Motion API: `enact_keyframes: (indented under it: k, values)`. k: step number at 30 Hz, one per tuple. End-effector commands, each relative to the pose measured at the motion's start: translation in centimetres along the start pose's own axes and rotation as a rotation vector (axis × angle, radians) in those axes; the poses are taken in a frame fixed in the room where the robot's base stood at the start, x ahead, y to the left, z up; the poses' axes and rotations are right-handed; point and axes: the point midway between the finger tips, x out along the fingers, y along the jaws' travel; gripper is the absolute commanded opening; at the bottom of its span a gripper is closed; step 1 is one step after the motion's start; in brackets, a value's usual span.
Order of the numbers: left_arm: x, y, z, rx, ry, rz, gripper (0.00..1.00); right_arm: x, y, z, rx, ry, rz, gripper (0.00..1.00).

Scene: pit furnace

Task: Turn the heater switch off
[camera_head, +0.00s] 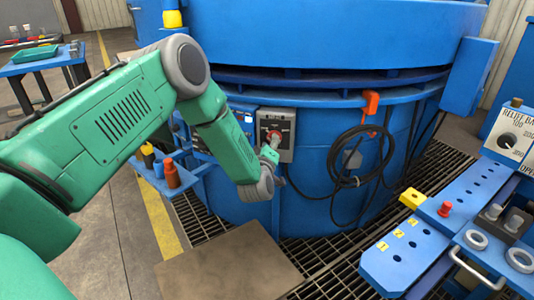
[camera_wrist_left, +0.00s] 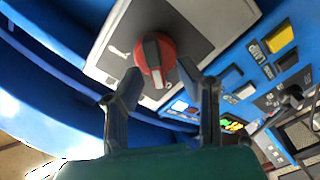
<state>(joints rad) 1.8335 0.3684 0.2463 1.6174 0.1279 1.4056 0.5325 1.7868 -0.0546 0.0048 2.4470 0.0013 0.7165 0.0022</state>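The heater switch is a red rotary knob (camera_wrist_left: 154,60) with a grey bar across its face, on a grey plate (camera_wrist_left: 195,22). In the head view the knob (camera_head: 274,135) and its box (camera_head: 286,124) sit on the front of the round blue furnace. My left gripper (camera_wrist_left: 158,76) is open, with its fingertips apart on either side of the knob's lower part in the wrist view. I cannot tell whether they touch it. In the head view the left gripper (camera_head: 270,150) is just below the knob and partly hides it. My right gripper is not in view.
A black cable coil (camera_head: 358,160) hangs from an orange hook (camera_head: 371,102) right of the switch. A blue bench with pegs (camera_head: 405,248) stands at lower right. A yellow button (camera_wrist_left: 279,37) is beside the switch.

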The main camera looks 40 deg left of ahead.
Motion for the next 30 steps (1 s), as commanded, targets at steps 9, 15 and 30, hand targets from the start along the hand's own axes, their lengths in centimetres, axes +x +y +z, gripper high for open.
enact_keyframes:
  k: [9,15,30]
  values:
    - [-6.6,-0.2,0.1,-0.001,-0.004,-0.004,0.32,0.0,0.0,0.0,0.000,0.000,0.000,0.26]
    - [-9.7,-0.3,0.1,0.000,-0.002,-0.005,0.32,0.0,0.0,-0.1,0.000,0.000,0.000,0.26]
    - [-10.8,-0.3,0.0,-0.001,-0.001,-0.004,0.32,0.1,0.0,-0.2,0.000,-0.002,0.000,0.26]
